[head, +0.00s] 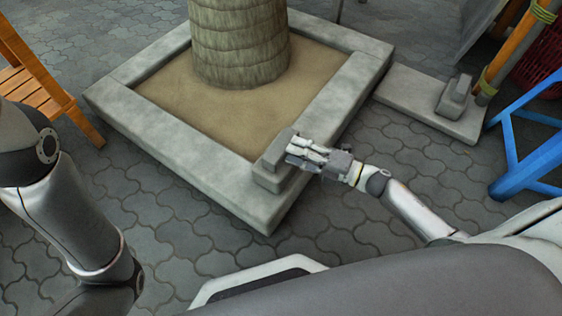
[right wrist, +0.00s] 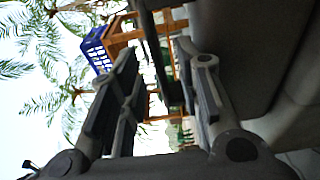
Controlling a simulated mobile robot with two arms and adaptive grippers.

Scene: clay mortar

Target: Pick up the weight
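A grey stepped block, which looks like the weight (head: 270,170), sits on the near corner of the stone planter rim (head: 222,186). A similar grey block (head: 453,97) stands on a flat slab at the right. My right gripper (head: 300,152) is just right of the corner block, its fingers pointing at it and partly overlapping it; contact cannot be told. In the right wrist view the fingers (right wrist: 160,85) are apart with background showing between them, and no weight is recognisable there. My left arm shows at the left, but its gripper is out of view.
A tree trunk (head: 240,40) rises from the sandy planter. An orange wooden piece of furniture (head: 35,85) stands at the left, and a blue frame (head: 530,150) at the right. A blue crate (right wrist: 97,48) shows in the wrist view. Paving in front of the planter is clear.

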